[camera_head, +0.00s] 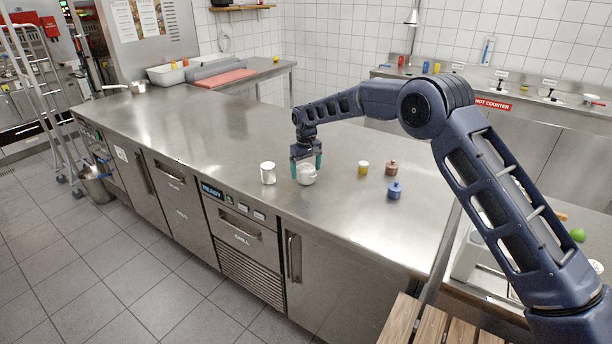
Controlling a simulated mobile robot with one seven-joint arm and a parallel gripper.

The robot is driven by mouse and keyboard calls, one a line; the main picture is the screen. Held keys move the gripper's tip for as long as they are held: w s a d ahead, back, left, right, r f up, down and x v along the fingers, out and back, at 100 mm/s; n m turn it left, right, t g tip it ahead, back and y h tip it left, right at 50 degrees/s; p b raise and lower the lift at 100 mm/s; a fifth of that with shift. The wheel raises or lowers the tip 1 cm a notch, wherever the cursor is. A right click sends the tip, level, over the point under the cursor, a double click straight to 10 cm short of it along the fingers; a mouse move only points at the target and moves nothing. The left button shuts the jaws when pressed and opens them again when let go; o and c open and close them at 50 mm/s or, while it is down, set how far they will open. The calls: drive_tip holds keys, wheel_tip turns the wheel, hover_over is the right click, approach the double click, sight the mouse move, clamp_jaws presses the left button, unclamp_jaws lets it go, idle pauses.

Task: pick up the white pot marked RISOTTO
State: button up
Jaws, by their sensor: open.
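A round white pot (307,175) stands on the steel counter (190,130), directly under my gripper (306,164). My gripper points down and is open, with its teal fingertips on either side of the pot's upper part. I cannot tell whether the fingers touch it. A second white pot (268,174), taller and straight-sided, stands just to the left. No lettering is readable on either white pot, so I cannot tell which one is marked RISOTTO.
A small yellow-topped jar (363,167), a brown pot (391,168) and a blue pot (394,190) stand to the right of my gripper. A red board (226,78) lies at the back. The counter's left and middle are clear.

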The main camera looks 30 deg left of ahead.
drive_tip(key=shift+f, duration=0.25)
drive_tip(key=c, duration=1.3)
drive_tip(key=shift+o, duration=0.2)
drive_tip(key=shift+r, duration=0.15)
